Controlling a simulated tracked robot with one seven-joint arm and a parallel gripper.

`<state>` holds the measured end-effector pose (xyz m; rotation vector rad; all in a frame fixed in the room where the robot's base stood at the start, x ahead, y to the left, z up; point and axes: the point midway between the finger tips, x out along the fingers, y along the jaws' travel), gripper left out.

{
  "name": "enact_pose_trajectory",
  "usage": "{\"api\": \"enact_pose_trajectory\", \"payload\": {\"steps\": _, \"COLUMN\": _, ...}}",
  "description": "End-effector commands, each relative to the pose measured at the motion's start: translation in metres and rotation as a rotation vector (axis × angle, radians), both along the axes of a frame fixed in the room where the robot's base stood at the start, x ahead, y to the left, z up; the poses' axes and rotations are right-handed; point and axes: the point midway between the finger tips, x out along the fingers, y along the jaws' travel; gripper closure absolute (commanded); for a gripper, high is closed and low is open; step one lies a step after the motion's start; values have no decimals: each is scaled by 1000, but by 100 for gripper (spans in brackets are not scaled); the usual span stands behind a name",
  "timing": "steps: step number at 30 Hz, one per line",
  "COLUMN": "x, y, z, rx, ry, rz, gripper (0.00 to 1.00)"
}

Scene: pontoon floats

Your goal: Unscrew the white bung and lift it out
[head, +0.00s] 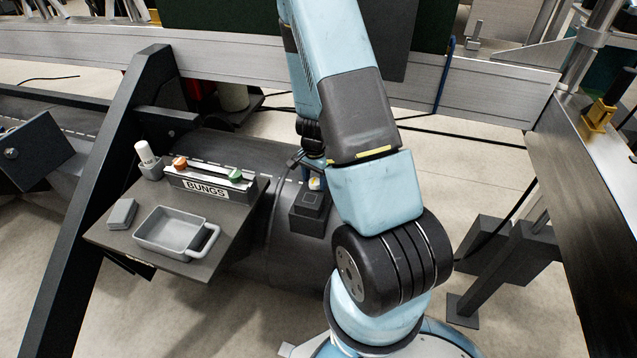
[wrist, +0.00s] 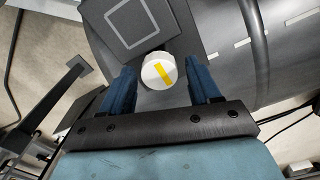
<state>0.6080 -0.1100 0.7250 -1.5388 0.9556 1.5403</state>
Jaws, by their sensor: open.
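The white bung (wrist: 159,70) has a yellow bar across its top. In the wrist view it shows between the two blue fingers of my gripper (wrist: 155,82), with a gap on each side. The fingers are open and do not visibly touch it. In the head view the bung (head: 316,183) is a small white and yellow spot beside the dark square block on the float, partly hidden by my arm. Whether the bung is seated or raised cannot be told.
A dark square block (wrist: 131,24) sits close beside the bung on the black float (head: 275,262). To the left, a shelf (head: 113,237) holds a grey tray (head: 150,232), a rack marked BUNGS (head: 207,189) with orange and green bungs, and a white cylinder in a cup (head: 148,158).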

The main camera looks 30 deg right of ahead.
Motion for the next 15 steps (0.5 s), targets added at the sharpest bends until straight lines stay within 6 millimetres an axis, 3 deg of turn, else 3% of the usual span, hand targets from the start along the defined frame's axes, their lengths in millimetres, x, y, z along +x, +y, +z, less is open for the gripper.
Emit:
{"api": "enact_pose_trajectory", "payload": {"steps": 9, "x": 0, "y": 0, "z": 0, "rx": -1, "ry": 0, "rz": -482, "gripper": 38}}
{"api": "enact_pose_trajectory", "payload": {"steps": 15, "x": 0, "y": 0, "z": 0, "rx": -1, "ry": 0, "rz": -699, "gripper": 38}}
